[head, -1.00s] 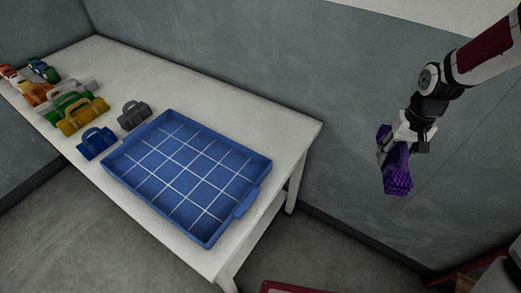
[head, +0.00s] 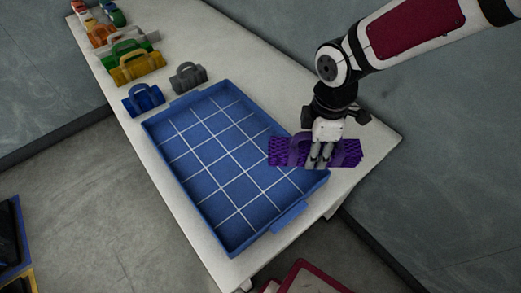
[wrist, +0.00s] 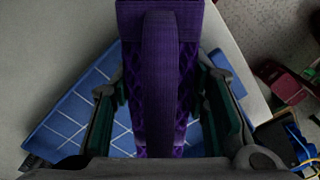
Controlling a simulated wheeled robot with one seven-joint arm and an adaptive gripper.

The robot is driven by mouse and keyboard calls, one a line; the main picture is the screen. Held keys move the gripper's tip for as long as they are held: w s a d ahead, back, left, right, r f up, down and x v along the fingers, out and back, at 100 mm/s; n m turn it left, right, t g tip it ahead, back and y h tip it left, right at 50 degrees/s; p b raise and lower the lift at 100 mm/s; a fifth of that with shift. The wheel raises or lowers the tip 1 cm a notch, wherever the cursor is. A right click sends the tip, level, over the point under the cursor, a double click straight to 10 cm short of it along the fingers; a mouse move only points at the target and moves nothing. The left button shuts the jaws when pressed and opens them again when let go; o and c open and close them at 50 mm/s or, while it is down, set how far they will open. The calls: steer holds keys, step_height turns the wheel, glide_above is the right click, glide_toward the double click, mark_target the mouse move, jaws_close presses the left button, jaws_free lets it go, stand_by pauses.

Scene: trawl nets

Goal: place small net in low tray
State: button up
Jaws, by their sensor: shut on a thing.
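The small net is a purple, mesh-textured bundle with a handle (head: 346,153). My gripper (head: 318,160) is shut on its handle and holds it over the right side of the low tray. In the wrist view the purple net (wrist: 160,80) fills the middle between the fingers. The low tray (head: 225,165) is blue and shallow with a white grid on its floor, and it lies empty on the white table. In the wrist view parts of the tray (wrist: 62,125) show below and beside the net. The exact gap between net and tray cannot be told.
A grey net (head: 188,76) and a blue net (head: 143,98) sit on the table (head: 240,68) just beyond the tray. Yellow (head: 138,66), green and other nets stand in a row farther back. A red-rimmed container (head: 312,278) is on the floor at the bottom.

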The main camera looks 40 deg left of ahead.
steer(key=s+a+n, duration=0.7)
steer(key=s+n, duration=0.1)
steer(key=s, duration=0.2)
steer(key=b, duration=0.1)
glide_above(263, 192)
step_height(263, 192, down, 6)
steer(key=shift+r, duration=0.2)
steer(key=shift+f+b, duration=0.4)
steer(key=shift+f, duration=1.65)
steer(key=shift+f, duration=0.15)
steer(key=o, duration=1.3)
step_height(263, 192, up, 12)
steer(key=shift+r+p, duration=0.15)
steer(key=shift+p, duration=0.5)
